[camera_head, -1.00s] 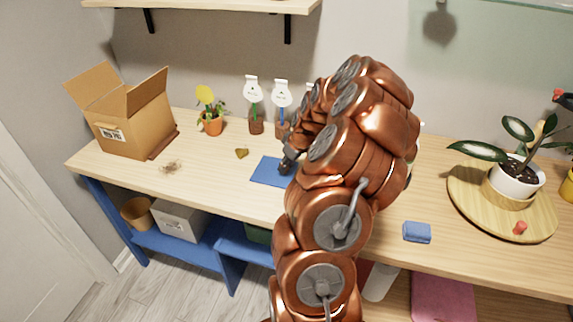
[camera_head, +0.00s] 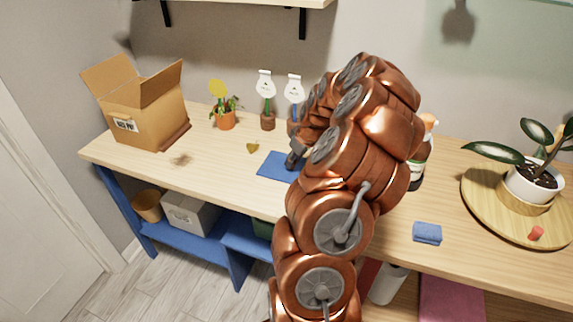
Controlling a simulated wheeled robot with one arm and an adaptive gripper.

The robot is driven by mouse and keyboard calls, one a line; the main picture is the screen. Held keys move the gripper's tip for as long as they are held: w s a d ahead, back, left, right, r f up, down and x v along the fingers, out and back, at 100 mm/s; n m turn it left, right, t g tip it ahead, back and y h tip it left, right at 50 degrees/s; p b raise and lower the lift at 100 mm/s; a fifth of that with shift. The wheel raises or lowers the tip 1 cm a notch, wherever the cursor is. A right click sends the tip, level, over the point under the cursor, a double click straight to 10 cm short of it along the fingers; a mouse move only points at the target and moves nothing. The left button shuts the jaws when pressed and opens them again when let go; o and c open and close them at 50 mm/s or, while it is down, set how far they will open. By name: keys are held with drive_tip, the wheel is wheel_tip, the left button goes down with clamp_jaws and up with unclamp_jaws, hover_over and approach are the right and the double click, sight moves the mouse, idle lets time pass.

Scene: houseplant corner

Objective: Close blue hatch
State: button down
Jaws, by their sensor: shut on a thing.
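The blue hatch (camera_head: 276,168) is a flat blue panel that looks level with the wooden worktop, left of my arm. Its right part is hidden behind my arm. My gripper (camera_head: 294,158) is at the back right part of the hatch, low over it. Its dark fingers are small in the picture and partly covered by my copper arm. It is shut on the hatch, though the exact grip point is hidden.
An open cardboard box (camera_head: 148,118) stands at the left end of the worktop (camera_head: 215,180). Several small potted plants, one in an orange pot (camera_head: 226,122), stand along the back. A brown bottle (camera_head: 418,165), blue sponge (camera_head: 427,233) and round wooden tray (camera_head: 480,212) are on the right.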

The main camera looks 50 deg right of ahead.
drive_tip(key=shift+w, duration=0.15)
drive_tip(key=c, duration=0.9)
unclamp_jaws()
drive_tip(key=shift+w+a, duration=0.1)
drive_tip(key=v, duration=1.2)
